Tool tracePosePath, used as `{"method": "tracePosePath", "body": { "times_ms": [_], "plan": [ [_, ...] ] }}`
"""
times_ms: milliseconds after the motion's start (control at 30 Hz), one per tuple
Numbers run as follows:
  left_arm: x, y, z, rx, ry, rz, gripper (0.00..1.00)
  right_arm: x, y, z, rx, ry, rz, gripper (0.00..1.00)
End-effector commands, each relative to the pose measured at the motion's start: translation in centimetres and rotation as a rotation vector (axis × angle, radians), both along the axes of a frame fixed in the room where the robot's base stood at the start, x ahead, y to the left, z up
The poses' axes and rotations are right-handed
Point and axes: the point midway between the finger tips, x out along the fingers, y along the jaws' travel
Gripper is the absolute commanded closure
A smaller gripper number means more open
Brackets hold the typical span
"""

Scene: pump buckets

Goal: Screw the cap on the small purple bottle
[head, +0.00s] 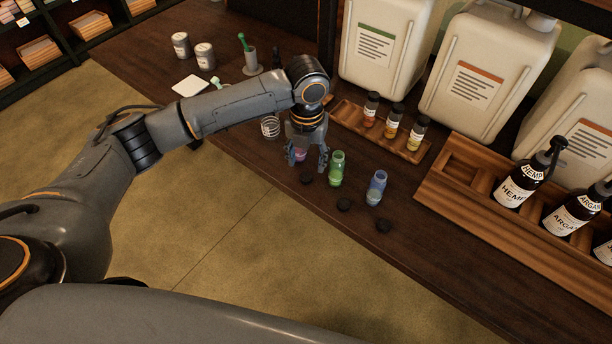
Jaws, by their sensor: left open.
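The small purple bottle (300,156) stands on the dark wooden counter, mostly hidden by my left gripper, with only a bit of purple showing between the fingers. My left gripper (308,163) points down over it with its fingers apart, one on either side. I cannot tell whether they touch it. A black cap (306,178) lies on the counter just in front of the gripper. Two more black caps (344,205) (384,226) lie further right, near the counter's front edge. My right gripper is not in view.
An uncapped green bottle (337,168) and blue bottle (376,188) stand right of the gripper. Behind are a wooden rack (345,112) with small bottles and large white jugs (386,45).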

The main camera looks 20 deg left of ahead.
Motion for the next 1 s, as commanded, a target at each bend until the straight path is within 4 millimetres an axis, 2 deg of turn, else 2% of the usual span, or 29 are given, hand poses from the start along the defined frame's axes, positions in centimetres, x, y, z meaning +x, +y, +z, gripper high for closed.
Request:
{"method": "tracePosePath", "body": {
  "times_ms": [167,500,900,1000],
  "plan": [
    [0.0,0.0,-0.3,0.000,0.002,0.000,0.46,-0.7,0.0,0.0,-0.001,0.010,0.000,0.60],
    [-0.2,0.2,-4.8,0.002,0.001,0.000,0.46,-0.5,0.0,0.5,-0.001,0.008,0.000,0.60],
    [-0.1,0.1,-5.2,0.001,0.000,-0.001,0.46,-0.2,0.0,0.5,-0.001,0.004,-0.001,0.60],
    [-0.1,0.1,-5.2,0.001,0.000,0.000,0.64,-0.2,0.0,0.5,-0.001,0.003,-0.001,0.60]
  ]
}}
